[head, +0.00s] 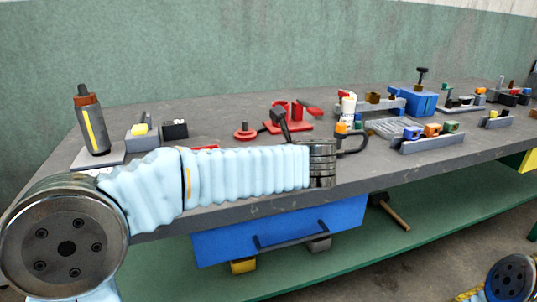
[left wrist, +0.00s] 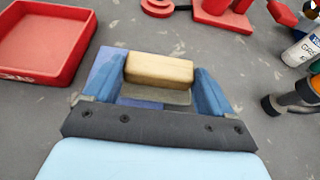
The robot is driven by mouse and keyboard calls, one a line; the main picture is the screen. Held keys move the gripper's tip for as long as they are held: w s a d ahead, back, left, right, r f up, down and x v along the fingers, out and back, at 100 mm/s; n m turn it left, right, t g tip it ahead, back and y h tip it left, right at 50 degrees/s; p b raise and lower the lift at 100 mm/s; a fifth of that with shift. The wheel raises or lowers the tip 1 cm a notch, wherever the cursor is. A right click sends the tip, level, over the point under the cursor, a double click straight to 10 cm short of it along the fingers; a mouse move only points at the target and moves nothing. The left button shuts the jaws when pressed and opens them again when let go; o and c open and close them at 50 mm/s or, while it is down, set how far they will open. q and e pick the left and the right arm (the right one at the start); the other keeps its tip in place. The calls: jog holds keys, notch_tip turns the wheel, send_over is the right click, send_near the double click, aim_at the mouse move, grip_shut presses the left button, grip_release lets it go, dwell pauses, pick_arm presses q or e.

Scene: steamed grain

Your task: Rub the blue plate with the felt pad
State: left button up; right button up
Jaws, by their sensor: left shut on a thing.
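In the left wrist view my left gripper (left wrist: 160,76) is shut on the felt pad (left wrist: 159,69), a block with a pale wooden top and a grey underside, held between its two blue fingers. The blue plate (left wrist: 104,66) lies flat on the bench under the pad, showing at its left and near sides. The pad covers much of the plate; I cannot tell whether they touch. In the head view my left arm hides the pad, the plate and the left gripper. My right gripper is in neither view.
A red tray (left wrist: 42,45) lies left of the plate. A black-and-orange tool (left wrist: 292,98) and a white tube (left wrist: 303,46) are to the right. Red parts (head: 290,125) stand behind. A dark bottle (head: 91,125) stands at the bench's left. Bare bench surrounds the plate.

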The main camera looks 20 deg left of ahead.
pick_arm(q)
jog(key=shift+r, duration=3)
notch_tip(320, 180, up, 3)
